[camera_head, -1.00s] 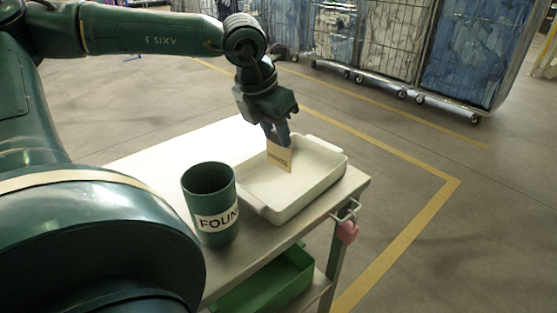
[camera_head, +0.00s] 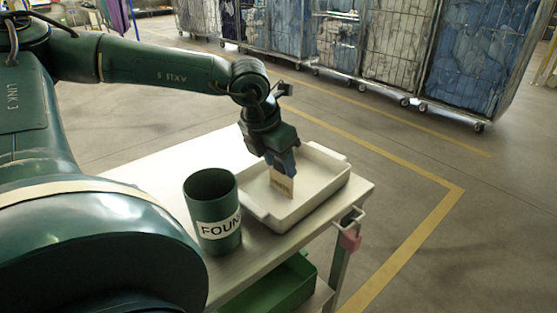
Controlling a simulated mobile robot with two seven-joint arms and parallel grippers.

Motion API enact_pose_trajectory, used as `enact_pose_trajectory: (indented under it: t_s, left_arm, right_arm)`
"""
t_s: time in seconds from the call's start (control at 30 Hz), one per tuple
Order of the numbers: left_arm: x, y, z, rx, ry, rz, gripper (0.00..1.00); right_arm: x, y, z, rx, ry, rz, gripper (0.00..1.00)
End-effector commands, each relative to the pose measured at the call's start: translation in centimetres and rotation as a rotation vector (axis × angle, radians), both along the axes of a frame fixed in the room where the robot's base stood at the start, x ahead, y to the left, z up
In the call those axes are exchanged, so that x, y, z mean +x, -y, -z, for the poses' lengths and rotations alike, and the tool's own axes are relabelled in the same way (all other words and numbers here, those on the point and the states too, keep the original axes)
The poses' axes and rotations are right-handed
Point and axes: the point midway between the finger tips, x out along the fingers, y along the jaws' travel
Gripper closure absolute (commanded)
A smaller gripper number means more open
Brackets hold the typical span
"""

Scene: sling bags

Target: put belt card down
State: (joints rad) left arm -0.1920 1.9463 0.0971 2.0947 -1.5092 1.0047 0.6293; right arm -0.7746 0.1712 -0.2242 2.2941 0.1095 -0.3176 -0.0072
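The belt card (camera_head: 281,186) is a small tan card with a line of dark print. It stands upright inside the white tray (camera_head: 318,205), low over the tray's floor; I cannot tell whether it touches the floor. My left gripper (camera_head: 282,168) points down over the tray, and its blue fingertips are shut on the card's upper edge. My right gripper is not in the view.
A green cup (camera_head: 212,212) labelled "FOUN" stands left of the tray on the pale cart top (camera_head: 160,168). A green bin (camera_head: 272,290) is on the shelf below. A pink item (camera_head: 349,240) hangs at the cart's right end. Wire cages (camera_head: 400,50) stand behind on the floor.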

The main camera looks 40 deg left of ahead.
Motion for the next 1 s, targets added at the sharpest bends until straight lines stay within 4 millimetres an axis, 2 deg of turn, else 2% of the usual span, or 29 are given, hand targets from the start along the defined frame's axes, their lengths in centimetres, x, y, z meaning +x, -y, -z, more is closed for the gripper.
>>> enact_pose_trajectory:
  t_s: [0.3,0.47,1.0]
  left_arm:
    - [0.0,0.0,-0.1,0.0,-0.001,0.0,0.48]
    - [-0.1,0.0,-0.9,0.0,0.003,-0.001,0.48]
    - [-3.4,0.0,-9.7,0.001,0.004,0.0,0.48]
  right_arm:
    - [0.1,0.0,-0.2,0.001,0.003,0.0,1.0]
    - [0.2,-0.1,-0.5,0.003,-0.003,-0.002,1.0]
    - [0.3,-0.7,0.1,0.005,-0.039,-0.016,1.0]
